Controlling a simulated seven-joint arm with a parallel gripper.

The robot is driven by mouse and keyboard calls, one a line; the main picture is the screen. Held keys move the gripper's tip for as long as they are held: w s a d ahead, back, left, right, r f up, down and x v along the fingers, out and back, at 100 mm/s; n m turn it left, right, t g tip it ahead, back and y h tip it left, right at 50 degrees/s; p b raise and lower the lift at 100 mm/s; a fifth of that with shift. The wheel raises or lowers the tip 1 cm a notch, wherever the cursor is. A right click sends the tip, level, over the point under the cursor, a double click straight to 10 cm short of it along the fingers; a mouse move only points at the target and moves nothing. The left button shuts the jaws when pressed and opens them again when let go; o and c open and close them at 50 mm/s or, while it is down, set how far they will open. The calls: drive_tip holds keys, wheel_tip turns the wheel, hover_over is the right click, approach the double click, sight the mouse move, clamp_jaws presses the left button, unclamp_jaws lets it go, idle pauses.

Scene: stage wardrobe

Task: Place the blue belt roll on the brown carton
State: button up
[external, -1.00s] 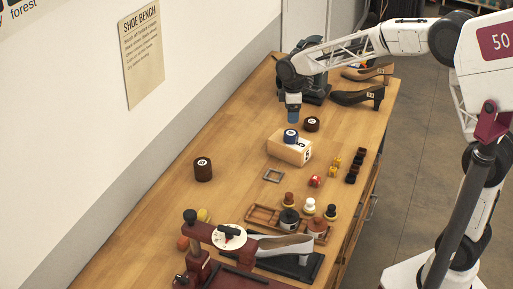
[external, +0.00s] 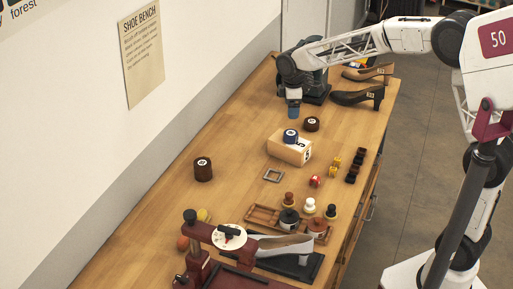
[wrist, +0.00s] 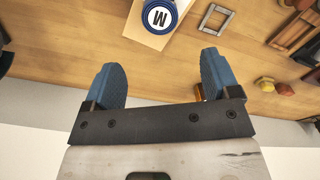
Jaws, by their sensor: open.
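A dark brown roll (external: 312,124) stands just behind the carton, another (external: 203,169) to its left. A grey square frame (external: 274,175) lies in front. A wooden tray (external: 262,216) is nearer.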

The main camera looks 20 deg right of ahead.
drive_tip(key=s+d+r+m+t, duration=0.1)
drive_tip(key=s+d+r+m, duration=0.25)
drive_tip(key=s+d, duration=0.45)
drive_tip(key=s+d+r+m, duration=0.3)
drive_tip(key=s+d+r, duration=0.25)
drive_tip(key=d, duration=0.55)
drive_tip(key=s+d+f+m, duration=0.1)
drive_tip(key=s+d+m, duration=0.3)
drive_tip(key=s, duration=0.8)
drive_tip(key=s+d+f+m+t, duration=0.1)
drive_tip(key=s+d+m, duration=0.3)
drive_tip(key=s+d, duration=0.4)
drive_tip(key=s+f, duration=0.1)
drive_tip(key=s, duration=0.3)
drive_tip(key=shift+s+d+f+t, duration=0.15)
drive_tip(key=shift+d+t, duration=0.15)
